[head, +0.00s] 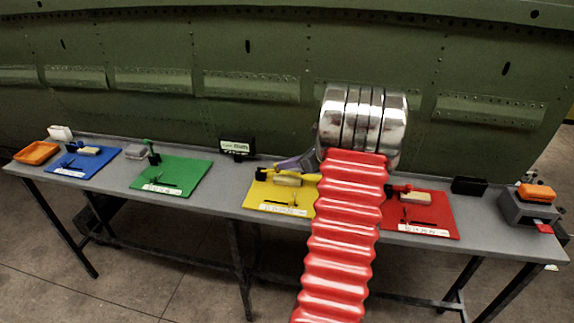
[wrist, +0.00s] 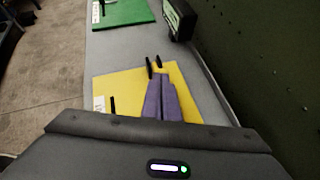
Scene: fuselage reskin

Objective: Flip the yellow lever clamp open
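The yellow lever clamp (head: 311,177) is on the yellow board (head: 262,195) in the head view, beside a tan block (head: 287,180). My red ribbed arm hides part of the board's right side. My gripper (head: 283,165), with purple fingers, is low over the back of this board, close to the clamp; contact cannot be told. In the wrist view my gripper (wrist: 155,66) lies over the yellow board (wrist: 105,88), its purple fingers close together. Two dark pieces show at their far end. The fingers hide the clamp there, and whether its lever is up or down is unclear.
Blue (head: 75,165), green (head: 172,175) and red (head: 432,215) boards with similar clamps share the grey bench (head: 215,205). A small black display (head: 237,147) stands behind, left of the yellow board. The green fuselage wall (head: 230,60) rises close behind the bench.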

